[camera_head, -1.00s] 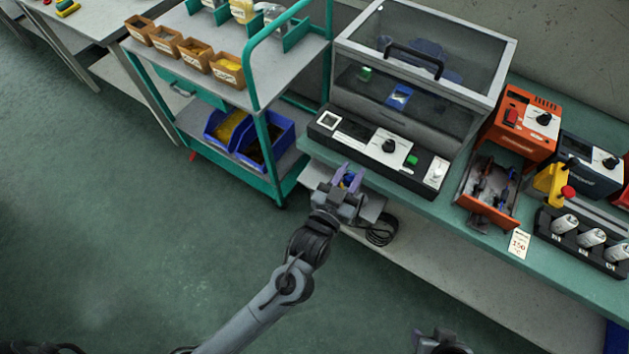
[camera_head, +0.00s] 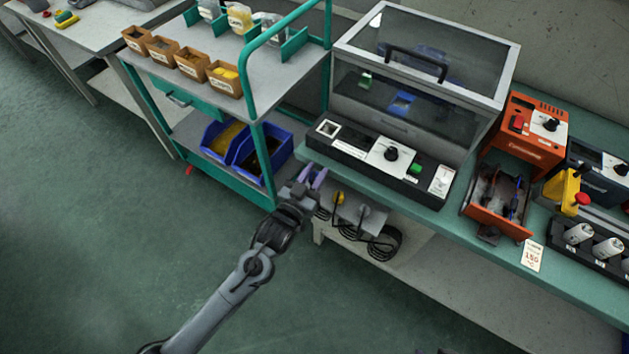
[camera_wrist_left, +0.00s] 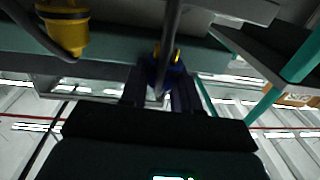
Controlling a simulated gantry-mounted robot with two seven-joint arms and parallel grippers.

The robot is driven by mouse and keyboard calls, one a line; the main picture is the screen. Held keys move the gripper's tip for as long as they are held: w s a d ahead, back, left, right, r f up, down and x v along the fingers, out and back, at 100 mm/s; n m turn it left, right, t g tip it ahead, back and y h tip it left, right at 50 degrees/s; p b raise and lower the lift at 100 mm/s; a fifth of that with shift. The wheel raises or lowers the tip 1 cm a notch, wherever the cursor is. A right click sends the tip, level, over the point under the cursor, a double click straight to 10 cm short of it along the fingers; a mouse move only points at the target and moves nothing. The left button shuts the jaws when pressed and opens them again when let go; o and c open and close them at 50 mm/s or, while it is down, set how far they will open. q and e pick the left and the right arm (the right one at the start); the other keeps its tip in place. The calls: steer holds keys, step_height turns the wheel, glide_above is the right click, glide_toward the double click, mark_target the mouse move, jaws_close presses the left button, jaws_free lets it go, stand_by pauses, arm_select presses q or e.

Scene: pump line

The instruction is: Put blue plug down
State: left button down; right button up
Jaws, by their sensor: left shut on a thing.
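My left gripper (camera_head: 314,177) is at the front left corner of the green bench in the head view, between bench and trolley. It is shut on the blue plug (camera_wrist_left: 157,75), which shows between the dark fingers in the left wrist view with a cable running up in front of it. In the head view the blue plug is hidden or too small to make out. A yellow plug (camera_head: 338,197) sits just right of the gripper, under the bench edge; it also shows upper left in the left wrist view (camera_wrist_left: 66,32). My right gripper is not in view.
A grey socket box (camera_head: 358,217) with coiled black cable (camera_head: 383,243) is under the bench edge. A teal trolley (camera_head: 255,150) with blue bins (camera_head: 262,160) stands close left. The tester (camera_head: 385,160) and an open orange drawer (camera_head: 495,208) are on the bench. Floor in front is clear.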

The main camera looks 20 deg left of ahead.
arm_select(q)
step_height(320, 180, down, 3)
steer(key=shift+r+b, duration=0.2)
steer(key=shift+b, duration=0.25)
steer(key=shift+f, duration=0.1)
steer(key=shift+f, duration=0.1)
steer(key=c, duration=0.8)
jaws_free()
